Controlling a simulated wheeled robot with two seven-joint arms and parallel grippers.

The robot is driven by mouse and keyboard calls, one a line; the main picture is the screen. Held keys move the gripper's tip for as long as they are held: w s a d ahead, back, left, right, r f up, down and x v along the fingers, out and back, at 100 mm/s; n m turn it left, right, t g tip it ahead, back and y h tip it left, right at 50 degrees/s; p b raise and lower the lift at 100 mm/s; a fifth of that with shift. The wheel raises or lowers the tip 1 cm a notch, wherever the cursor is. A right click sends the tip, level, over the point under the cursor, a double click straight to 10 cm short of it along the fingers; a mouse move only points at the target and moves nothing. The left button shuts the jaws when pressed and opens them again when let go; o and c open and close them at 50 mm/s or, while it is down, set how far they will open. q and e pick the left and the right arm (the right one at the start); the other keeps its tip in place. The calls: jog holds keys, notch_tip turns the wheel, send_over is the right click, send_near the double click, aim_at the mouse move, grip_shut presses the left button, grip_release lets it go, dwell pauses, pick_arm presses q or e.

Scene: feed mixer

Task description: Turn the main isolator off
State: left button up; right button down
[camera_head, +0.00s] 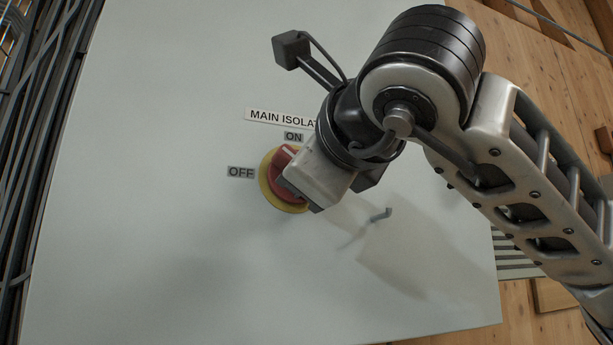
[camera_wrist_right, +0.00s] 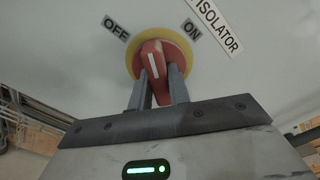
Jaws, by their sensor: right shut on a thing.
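The main isolator is a red rotary handle (camera_head: 284,158) on a yellow round plate (camera_head: 266,183), set on a pale cabinet face. The label "ON" (camera_head: 293,136) is above it and "OFF" (camera_head: 240,172) is to its left. My right gripper (camera_head: 289,180) is at the handle, its body covering the right part of it. In the right wrist view, its two fingers (camera_wrist_right: 158,88) are shut on either side of the red handle (camera_wrist_right: 152,61). There the handle's white mark points between "OFF" (camera_wrist_right: 116,28) and "ON" (camera_wrist_right: 192,29). My left gripper is not in view.
The "MAIN ISOLATOR" label (camera_head: 282,118) is partly hidden by my right wrist. The cabinet face (camera_head: 180,270) is flat and clear around the switch. Dark metal bars (camera_head: 40,130) stand along the left edge. Wooden boards (camera_head: 560,80) lie beyond the cabinet at right.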

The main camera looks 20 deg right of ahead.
jog(key=n, duration=0.4)
jog(key=shift+r, duration=0.15)
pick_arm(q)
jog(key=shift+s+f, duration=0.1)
pick_arm(e)
jog(key=shift+n, duration=1.5)
jog(key=c, duration=1.3)
grip_release()
